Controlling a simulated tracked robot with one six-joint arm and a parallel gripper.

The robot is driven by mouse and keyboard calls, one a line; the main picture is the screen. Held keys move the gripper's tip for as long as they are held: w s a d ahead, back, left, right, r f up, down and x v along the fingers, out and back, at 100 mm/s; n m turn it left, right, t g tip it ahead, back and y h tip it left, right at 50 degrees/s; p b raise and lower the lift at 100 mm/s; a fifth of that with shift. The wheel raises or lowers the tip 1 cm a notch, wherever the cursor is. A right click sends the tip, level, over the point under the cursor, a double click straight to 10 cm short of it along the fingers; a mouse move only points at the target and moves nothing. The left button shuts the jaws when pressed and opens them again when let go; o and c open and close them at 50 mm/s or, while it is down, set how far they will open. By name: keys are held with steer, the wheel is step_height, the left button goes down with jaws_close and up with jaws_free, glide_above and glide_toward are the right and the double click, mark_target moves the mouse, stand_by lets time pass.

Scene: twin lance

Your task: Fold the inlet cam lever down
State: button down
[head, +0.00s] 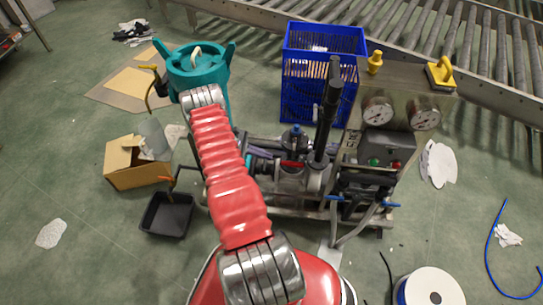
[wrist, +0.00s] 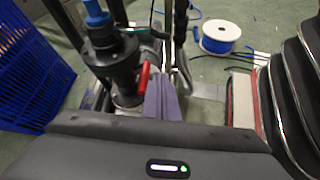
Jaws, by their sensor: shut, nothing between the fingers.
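A red lever (wrist: 143,80) stands out beside a dark pump fitting (wrist: 112,62) with a blue top in the wrist view. The lever is steep and slightly tilted, not flat against the fitting. In the head view the same red piece (head: 292,164) seems to show low on the pump skid, below the blue-topped fitting (head: 295,137). My gripper (wrist: 163,92) shows as purple-grey fingers, shut and empty, just right of the lever's lower end. Whether they touch it I cannot tell.
A blue crate (head: 325,70) stands behind the skid, with a tall black post (head: 326,110) beside the fitting. Gauges (head: 378,112) sit at right, a teal tank (head: 200,62) at left. A black tray (head: 167,213) and cable spool (head: 430,288) lie on the floor.

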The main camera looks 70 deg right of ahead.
mark_target(294, 150)
steer(key=x, duration=0.9)
steer(key=shift+s+a+r, duration=0.1)
steer(key=shift+s+r, duration=0.05)
steer(key=shift+r, duration=0.5)
steer(key=shift+s+a+r, duration=0.1)
steer(key=shift+s+r, duration=0.1)
steer(key=shift+r, duration=0.45)
steer(key=shift+s+a+r, duration=0.1)
steer(key=shift+s+r, duration=0.05)
steer(key=shift+r, duration=0.45)
steer(key=shift+w, duration=0.2)
steer(key=shift+a+r, duration=0.1)
steer(key=shift+r, duration=0.05)
